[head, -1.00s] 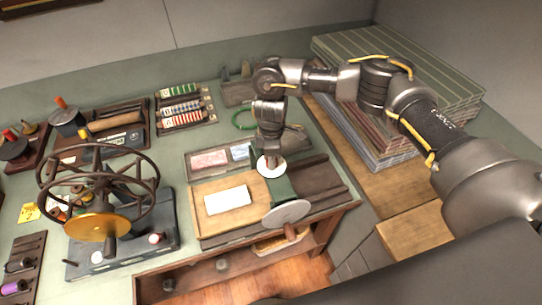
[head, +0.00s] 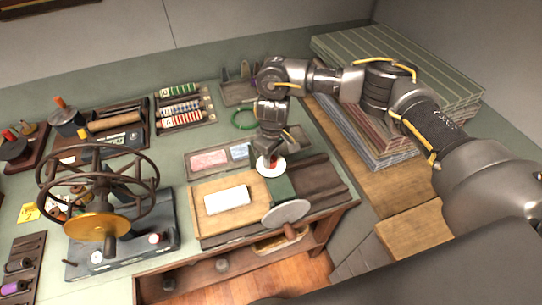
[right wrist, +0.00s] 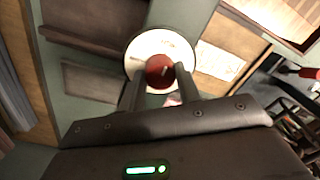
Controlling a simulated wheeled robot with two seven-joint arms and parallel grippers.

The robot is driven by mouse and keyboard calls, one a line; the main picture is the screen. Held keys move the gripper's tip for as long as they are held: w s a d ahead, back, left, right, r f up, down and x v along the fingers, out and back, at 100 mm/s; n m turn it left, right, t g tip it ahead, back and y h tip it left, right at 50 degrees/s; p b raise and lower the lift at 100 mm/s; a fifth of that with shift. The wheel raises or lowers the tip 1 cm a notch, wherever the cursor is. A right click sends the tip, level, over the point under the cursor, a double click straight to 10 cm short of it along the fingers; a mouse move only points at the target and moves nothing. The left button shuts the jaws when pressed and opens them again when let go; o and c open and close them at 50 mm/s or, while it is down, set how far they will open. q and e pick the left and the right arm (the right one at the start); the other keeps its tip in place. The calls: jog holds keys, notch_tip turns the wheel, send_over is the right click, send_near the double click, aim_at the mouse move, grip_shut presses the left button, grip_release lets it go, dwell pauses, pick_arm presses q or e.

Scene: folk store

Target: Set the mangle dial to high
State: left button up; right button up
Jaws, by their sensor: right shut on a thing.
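The mangle (head: 281,190) is a green machine on a wooden bed, with a grey handwheel (head: 286,212) at its front. Its dial is a red knob on a round white plate (head: 266,170). In the right wrist view the red knob (right wrist: 160,71) sits in the middle of the white plate (right wrist: 146,41), with a small pale mark on the knob. My right gripper (right wrist: 158,80) reaches down from above, its two fingers shut on the red knob. The lettering on the plate is too small to read. My left gripper is out of view.
A white block (head: 227,199) lies on the wooden board left of the mangle. A tray (head: 212,160) with pink and blue pieces lies behind it. A large wheeled press (head: 100,195) stands at left. Striped stacks (head: 440,90) fill the right side.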

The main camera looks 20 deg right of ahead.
aim_at(272, 157)
jog(key=shift+r, duration=0.1)
dwell(0.4)
jog(key=o, duration=1)
jog(key=r+b, duration=0.1)
jog(key=r, duration=0.6)
jog(key=r+b, duration=0.1)
jog(key=r, duration=0.2)
jog(key=shift+w+d+r+b, duration=0.15)
jog(key=shift+d+r+b, duration=0.1)
jog(key=shift+r+b, duration=0.1)
